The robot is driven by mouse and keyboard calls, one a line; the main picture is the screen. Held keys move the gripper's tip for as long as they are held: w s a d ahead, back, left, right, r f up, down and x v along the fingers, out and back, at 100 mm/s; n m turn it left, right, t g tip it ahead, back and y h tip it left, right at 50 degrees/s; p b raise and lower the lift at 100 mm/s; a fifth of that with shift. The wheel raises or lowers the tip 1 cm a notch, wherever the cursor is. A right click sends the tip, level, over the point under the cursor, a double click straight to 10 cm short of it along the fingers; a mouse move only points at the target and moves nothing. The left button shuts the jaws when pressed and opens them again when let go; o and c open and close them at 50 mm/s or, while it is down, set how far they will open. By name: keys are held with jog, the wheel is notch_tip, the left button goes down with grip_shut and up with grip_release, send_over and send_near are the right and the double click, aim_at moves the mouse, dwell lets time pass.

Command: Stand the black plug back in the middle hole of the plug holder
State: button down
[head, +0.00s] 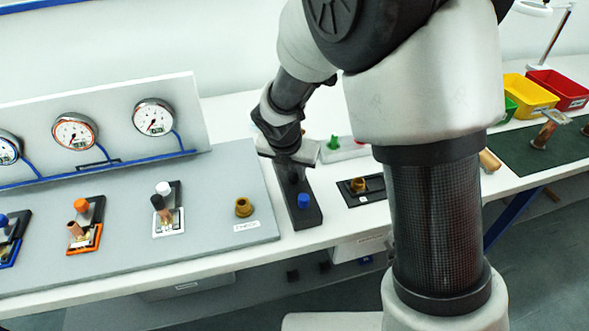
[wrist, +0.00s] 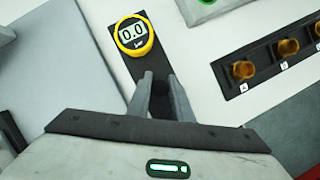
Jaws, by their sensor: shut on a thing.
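The plug holder (head: 306,217) is a long black block on the white bench, right of the grey panel. A blue plug (head: 303,201) stands at its near end. My gripper (head: 291,168) is over the block behind the blue plug. In the wrist view, my gripper (wrist: 162,92) has its fingers shut on a dark thing, the black plug (wrist: 161,88), mostly hidden between them.
A black strip with brass fittings (head: 359,189) lies right of the holder. A white box with a green button (head: 334,143) is behind it. The grey panel (head: 225,190) at left carries valves and a brass fitting (head: 243,207). Yellow (head: 528,97) and red bins stand far right.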

jog(key=c, duration=1.5)
grip_release()
jog(key=p+v, duration=0.3)
jog(key=v, duration=1.4)
jog(key=shift+r, duration=0.2)
